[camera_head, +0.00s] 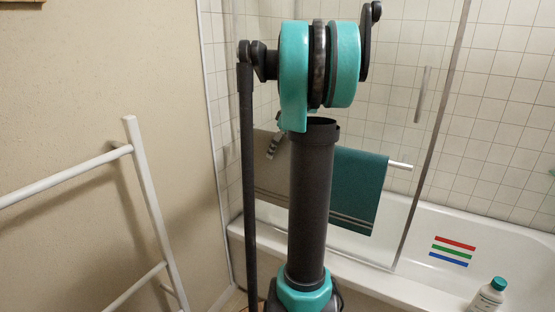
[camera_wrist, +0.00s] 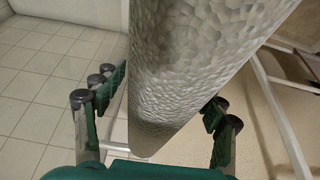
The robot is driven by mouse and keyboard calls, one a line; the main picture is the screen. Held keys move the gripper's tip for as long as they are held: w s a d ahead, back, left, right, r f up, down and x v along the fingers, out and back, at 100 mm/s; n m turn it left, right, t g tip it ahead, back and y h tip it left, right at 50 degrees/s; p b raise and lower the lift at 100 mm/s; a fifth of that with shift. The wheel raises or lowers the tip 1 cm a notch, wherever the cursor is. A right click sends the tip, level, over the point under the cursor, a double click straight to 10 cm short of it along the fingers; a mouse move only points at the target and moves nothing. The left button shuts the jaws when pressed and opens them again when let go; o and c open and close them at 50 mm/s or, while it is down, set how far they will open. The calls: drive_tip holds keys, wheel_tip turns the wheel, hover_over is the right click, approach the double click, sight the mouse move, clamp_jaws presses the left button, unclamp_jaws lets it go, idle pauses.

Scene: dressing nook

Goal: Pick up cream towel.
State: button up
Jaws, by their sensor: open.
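The cream towel (camera_head: 268,178) hangs left of my arm in the head view, partly hidden behind the arm. In the wrist view a pale, bumpy-textured piece that looks like this towel (camera_wrist: 190,70) fills the middle. My gripper (camera_wrist: 160,108) is open, with green-padded fingers on the left and right of that piece. Whether either finger touches it I cannot tell. In the head view only a small part of my gripper (camera_head: 276,147) shows in front of the cream towel.
A teal towel (camera_head: 358,185) with pale stripes hangs right beside the cream one, on a white rail (camera_head: 400,166). A bathtub (camera_head: 400,222) and glass panel stand behind. A white bottle (camera_head: 489,295) with teal cap is at lower right. A white ladder rack (camera_head: 150,205) leans at left.

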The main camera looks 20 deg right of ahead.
drive_tip(key=shift+f, duration=0.1)
drive_tip(key=c, duration=1.4)
drive_tip(key=shift+o, duration=0.2)
